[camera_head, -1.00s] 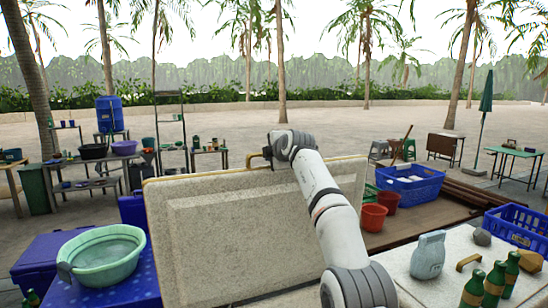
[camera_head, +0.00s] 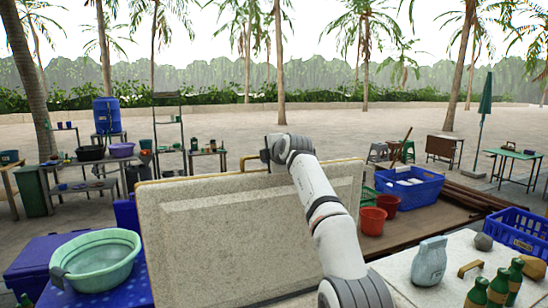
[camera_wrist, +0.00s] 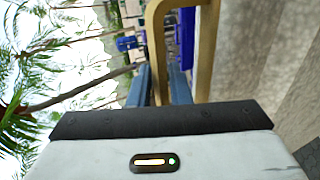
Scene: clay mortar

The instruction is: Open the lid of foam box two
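A pale speckled foam lid (camera_head: 230,240) stands raised, nearly upright, in the middle of the head view. Its tan handle (camera_head: 250,160) sticks up from the top edge, partly hidden by my wrist. My gripper (camera_head: 270,150) is at that handle, with its fingers mostly hidden there. In the wrist view, the handle (camera_wrist: 157,40) loops in front, and one of its bars runs between the blue-grey fingers of my gripper (camera_wrist: 160,85), which look closed on it. The lid's face fills the right of that view. The box body under the lid is mostly hidden.
A green basin (camera_head: 97,260) sits on a blue box at left. At right, a pale box top (camera_head: 400,278) bears a jug (camera_head: 430,262), a handle (camera_head: 470,267) and green bottles (camera_head: 498,287). Red buckets (camera_head: 373,220) and a blue crate (camera_head: 410,188) stand behind. Open sand lies beyond.

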